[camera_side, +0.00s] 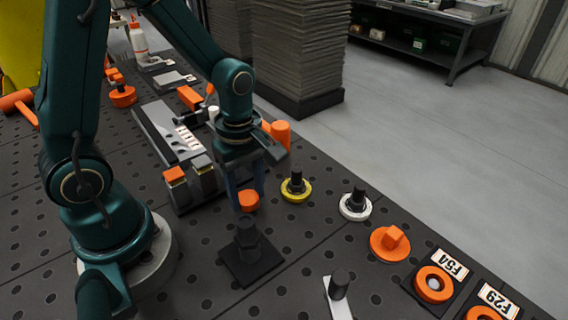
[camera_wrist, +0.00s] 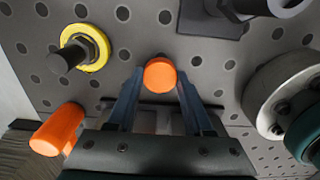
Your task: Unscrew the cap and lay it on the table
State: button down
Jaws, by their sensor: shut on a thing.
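An orange cap (camera_side: 249,201) is held between the fingertips of my gripper (camera_side: 246,192), above the table. In the wrist view the orange cap (camera_wrist: 160,74) sits between the two fingers of my gripper (camera_wrist: 160,84), which are shut on it. A black post (camera_side: 247,231) stands upright on a square black base plate (camera_side: 252,264), just below and in front of the cap in the side view. The black base plate (camera_wrist: 212,18) is at the top of the wrist view, clear of the cap. The dark perforated table (camera_side: 205,285) lies underneath.
A yellow ring with a black stud (camera_side: 296,188) and a white one (camera_side: 356,204) stand to the right. An orange knob (camera_side: 390,243) and labelled orange rings (camera_side: 434,284) lie farther right. A grey fixture (camera_side: 183,187) stands left of my gripper. Bare table lies between.

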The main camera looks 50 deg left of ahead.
jog(key=shift+f, duration=0.6)
grip_release()
dwell(0.3)
jog(key=shift+r, duration=3.55)
